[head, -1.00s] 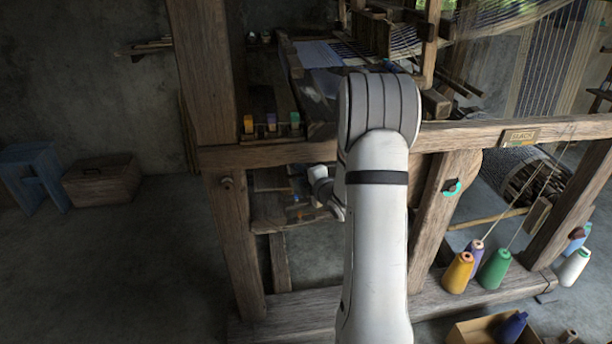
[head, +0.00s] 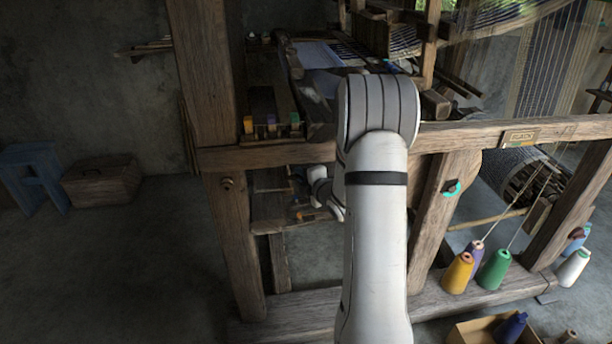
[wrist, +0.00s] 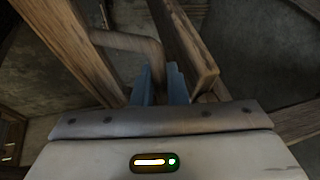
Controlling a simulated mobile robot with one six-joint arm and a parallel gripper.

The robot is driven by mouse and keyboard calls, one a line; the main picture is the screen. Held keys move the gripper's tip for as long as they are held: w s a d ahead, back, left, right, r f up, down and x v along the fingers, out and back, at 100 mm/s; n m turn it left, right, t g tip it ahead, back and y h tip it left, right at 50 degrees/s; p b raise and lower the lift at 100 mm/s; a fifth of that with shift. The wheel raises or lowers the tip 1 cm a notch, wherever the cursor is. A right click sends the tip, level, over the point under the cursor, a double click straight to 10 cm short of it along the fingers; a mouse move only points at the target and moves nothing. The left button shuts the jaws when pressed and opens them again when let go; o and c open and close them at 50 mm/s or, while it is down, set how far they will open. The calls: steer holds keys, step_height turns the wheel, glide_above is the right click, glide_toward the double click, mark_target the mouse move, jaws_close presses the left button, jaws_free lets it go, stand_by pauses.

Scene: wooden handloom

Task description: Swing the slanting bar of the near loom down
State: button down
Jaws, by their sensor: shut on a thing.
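The near loom's wooden frame (head: 265,155) fills the middle of the head view. In the wrist view, my gripper (wrist: 159,76) has blue fingers closed around the lower end of a bent, round brown bar (wrist: 125,41). The bar runs left from the bend and meets a broad timber (wrist: 70,45). A second slanting timber (wrist: 187,45) stands close on the right of the fingers. In the head view my own arm hides the fingers and the bar, and only part of my wrist shows behind the rail. I cannot tell the bar's full slant.
Yarn cones, orange (head: 458,272) and green (head: 494,269), stand on the loom's base beam at right. A box (head: 483,329) with a blue cone lies on the floor. A chest (head: 101,181) and blue stool (head: 31,175) stand at left, with clear floor in front.

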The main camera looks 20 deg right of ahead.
steer(key=shift+f, duration=0.1)
steer(key=f+b, duration=0.1)
steer(key=b, duration=0.1)
steer(key=a+f+m+b, duration=0.1)
steer(key=f+b, duration=0.1)
steer(key=b, duration=0.1)
steer(key=shift+b, duration=0.35)
steer(key=shift+f+y, duration=0.1)
steer(key=shift+y, duration=0.2)
steer(key=c, duration=1.5)
jaws_free()
steer(key=shift+o, duration=0.2)
